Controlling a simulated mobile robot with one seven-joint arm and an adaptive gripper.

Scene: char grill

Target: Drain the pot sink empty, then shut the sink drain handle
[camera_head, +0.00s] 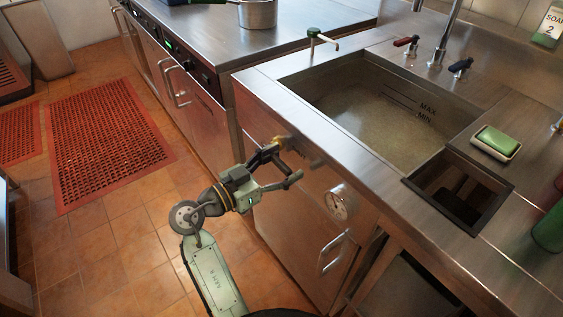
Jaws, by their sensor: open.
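The pot sink (290,75) is a steel basin set in the counter at the right. Murky brownish water (375,115) stands in it, with its surface near the MIN mark on the far wall. A small brass fitting (279,140) sits on the front panel below the sink's rim. It may belong to the drain handle, whose position I cannot tell. My gripper (287,163) is open in front of that panel, with one finger close to the brass fitting. I cannot tell whether they touch.
A green-handled tap (315,33) stands at the sink's back left corner. A round gauge (338,203) and door handle (332,253) are on the front. A green sponge (496,141) lies right of the sink. Open tiled floor (125,240) is at left.

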